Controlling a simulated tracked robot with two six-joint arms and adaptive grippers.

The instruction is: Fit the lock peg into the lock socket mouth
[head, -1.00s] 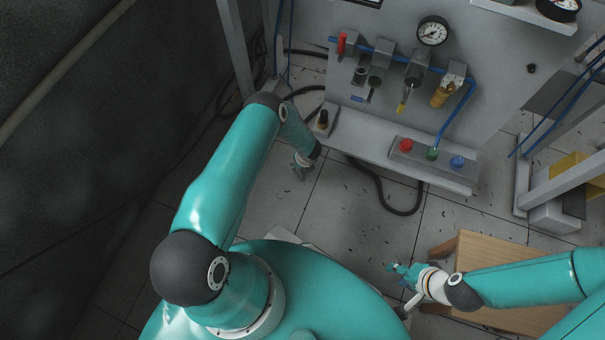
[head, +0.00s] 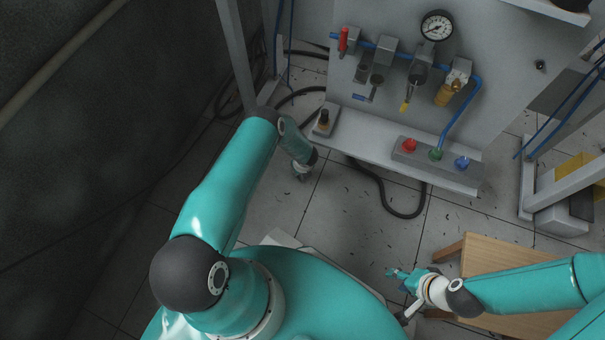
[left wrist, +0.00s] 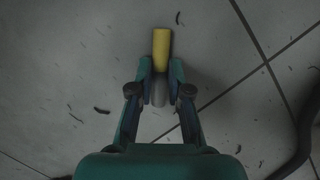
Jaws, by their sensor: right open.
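A yellow peg with a grey lower part, which I take as the lock peg (left wrist: 161,45), shows in the left wrist view. My left gripper (left wrist: 160,82) is shut on it, with a finger on each side and the yellow end pointing away. In the head view the left gripper (head: 301,172) hangs over the floor in front of the panel ledge, partly hidden by its wrist. A small block with a dark, brass-coloured fitting (head: 324,119) sits on the ledge's left end; I cannot tell whether it is the lock socket. My right gripper (head: 400,276) is open and empty beside a wooden table.
The grey panel (head: 510,70) carries a gauge (head: 437,26), blue piping and several valves. Its ledge (head: 371,139) holds a box with red, green and blue buttons (head: 436,153). A black hose (head: 384,195) lies on the floor. The wooden table (head: 480,251) stands at right.

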